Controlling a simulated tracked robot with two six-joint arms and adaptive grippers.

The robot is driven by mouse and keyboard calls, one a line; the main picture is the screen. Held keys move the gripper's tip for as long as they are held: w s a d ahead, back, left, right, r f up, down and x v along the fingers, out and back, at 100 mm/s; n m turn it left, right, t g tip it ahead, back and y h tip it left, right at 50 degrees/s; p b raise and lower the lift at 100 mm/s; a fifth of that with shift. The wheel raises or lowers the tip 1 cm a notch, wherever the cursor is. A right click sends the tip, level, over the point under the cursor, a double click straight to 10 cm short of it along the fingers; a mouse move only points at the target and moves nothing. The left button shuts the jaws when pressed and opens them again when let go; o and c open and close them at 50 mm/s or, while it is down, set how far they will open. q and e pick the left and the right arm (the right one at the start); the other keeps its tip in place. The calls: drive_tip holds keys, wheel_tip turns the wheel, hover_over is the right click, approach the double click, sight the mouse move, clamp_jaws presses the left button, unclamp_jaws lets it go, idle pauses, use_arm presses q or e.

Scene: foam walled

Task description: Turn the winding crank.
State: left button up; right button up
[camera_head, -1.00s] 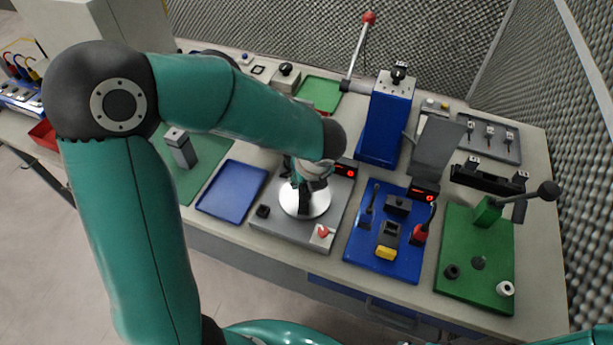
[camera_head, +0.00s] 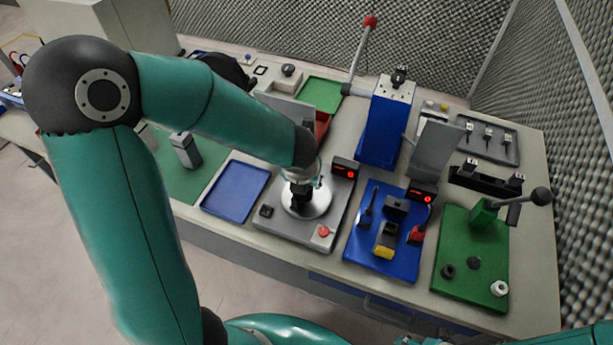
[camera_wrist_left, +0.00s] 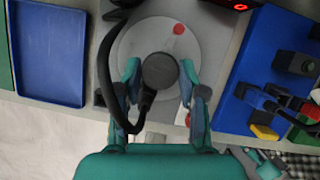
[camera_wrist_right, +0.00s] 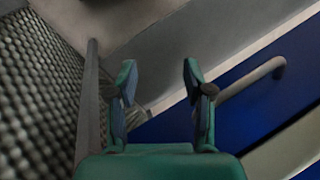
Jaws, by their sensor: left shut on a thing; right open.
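The winding crank appears to be the pale round disc (camera_head: 320,205) on a grey base plate (camera_head: 275,228) in the head view. A dark round knob (camera_wrist_left: 160,70) stands on the disc, with a red dot (camera_wrist_left: 179,29) near the disc's far edge. My left gripper (camera_wrist_left: 160,74) comes down from above and is shut on the dark knob, one finger on each side. The arm and gripper hide part of the disc in the head view. My right gripper (camera_wrist_right: 158,72) is open and empty, seen only in its own wrist view.
A red-digit display (camera_head: 344,168) stands just behind the disc, and a red button (camera_head: 323,231) is at the plate's front. A blue tray (camera_head: 235,191) lies left. A blue board (camera_head: 382,251) and a green board with a lever (camera_head: 462,270) lie right.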

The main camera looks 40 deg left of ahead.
use_arm(q)
drive_tip(key=shift+a+m+h+p, duration=0.1)
drive_tip(key=shift+m+h+p, duration=0.5)
drive_tip(key=shift+m+p, duration=0.8)
drive_tip(key=shift+m, duration=0.4)
drive_tip(key=o, duration=1.1)
drive_tip(key=shift+r, duration=0.15)
drive_tip(key=v, duration=1.1)
drive_tip(key=shift+s+r, duration=0.2)
drive_tip(key=shift+s, duration=0.15)
